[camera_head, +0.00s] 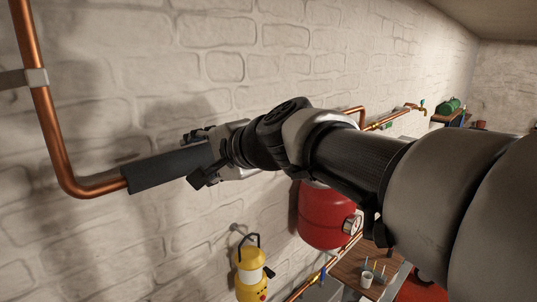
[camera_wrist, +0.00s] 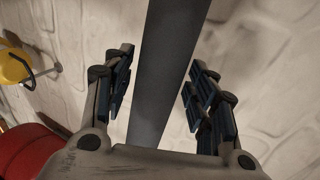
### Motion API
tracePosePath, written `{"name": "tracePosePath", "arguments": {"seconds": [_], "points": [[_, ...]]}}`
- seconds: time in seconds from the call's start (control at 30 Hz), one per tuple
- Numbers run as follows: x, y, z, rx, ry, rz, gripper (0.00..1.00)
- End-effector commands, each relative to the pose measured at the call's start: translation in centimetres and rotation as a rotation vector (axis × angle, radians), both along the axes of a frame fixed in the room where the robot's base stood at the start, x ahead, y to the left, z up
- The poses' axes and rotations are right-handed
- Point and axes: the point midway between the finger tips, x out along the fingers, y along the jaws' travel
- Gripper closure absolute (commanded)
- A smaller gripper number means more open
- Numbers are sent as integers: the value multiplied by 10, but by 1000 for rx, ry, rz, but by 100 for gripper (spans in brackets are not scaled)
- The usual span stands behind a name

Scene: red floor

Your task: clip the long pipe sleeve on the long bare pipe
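The long pipe sleeve (camera_head: 165,169) is a dark grey tube in line with the horizontal run of the copper pipe (camera_head: 57,150), starting just past its lower bend. Its right part is hidden by my gripper. My gripper (camera_head: 200,160) is at the sleeve's right part, close to the wall. In the wrist view, the sleeve (camera_wrist: 165,70) runs between my two open fingers (camera_wrist: 158,88). A gap shows on the left side; the right finger is very close to the sleeve, and contact cannot be told. Whether the sleeve is fully seated around the pipe cannot be told.
A metal bracket (camera_head: 36,78) holds the vertical copper pipe to the white brick wall (camera_head: 225,65). A red tank (camera_head: 325,215) stands behind my arm. A wooden shelf (camera_head: 350,268) with small items is lower right.

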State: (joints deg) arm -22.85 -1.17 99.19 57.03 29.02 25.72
Motion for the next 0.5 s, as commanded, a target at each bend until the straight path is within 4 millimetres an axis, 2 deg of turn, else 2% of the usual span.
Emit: {"name": "tracePosePath", "arguments": {"seconds": [0.17, 0.5], "points": [[0, 0, 0, 0, 0, 0, 34], [-1, -2, 1, 0, 0, 0, 34]]}}
